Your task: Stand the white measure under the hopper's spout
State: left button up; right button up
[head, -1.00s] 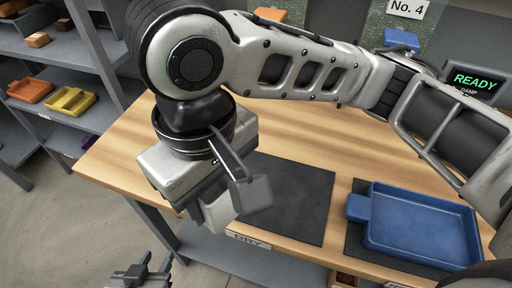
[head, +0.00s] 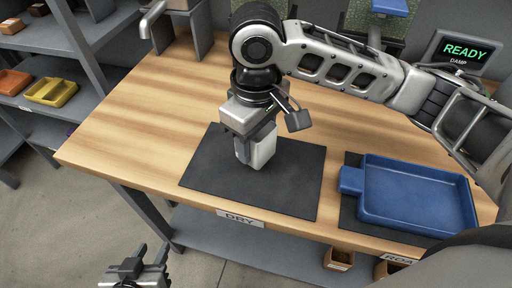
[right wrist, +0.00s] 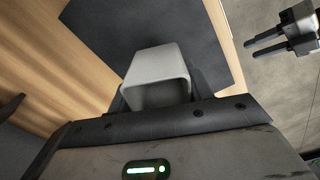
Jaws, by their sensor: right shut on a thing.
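The white measure (head: 261,152) is in my right gripper (head: 250,138), low over the dark mat marked DRY (head: 300,180). I cannot tell whether it touches the mat. In the right wrist view the measure (right wrist: 157,72) is a pale, hollow, box-like cup between the jaws. A grey metal spout (head: 151,20) shows at the top left of the head view, beside a grey stand; the hopper above it is out of view. The measure is well in front and to the right of the spout. My left gripper (head: 146,258) is open and empty, off the table's front edge.
A blue tray (head: 415,195) lies on another dark mat at the right. A screen reading READY (head: 462,52) stands at the back right. A shelf with a yellow tray (head: 52,92) is at the left. The table's left part (head: 130,130) is bare wood.

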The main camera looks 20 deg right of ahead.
jog(key=shift+f, duration=1.45)
jog(key=o, duration=1)
jog(key=shift+f, duration=0.1)
jog(key=shift+c, duration=0.2)
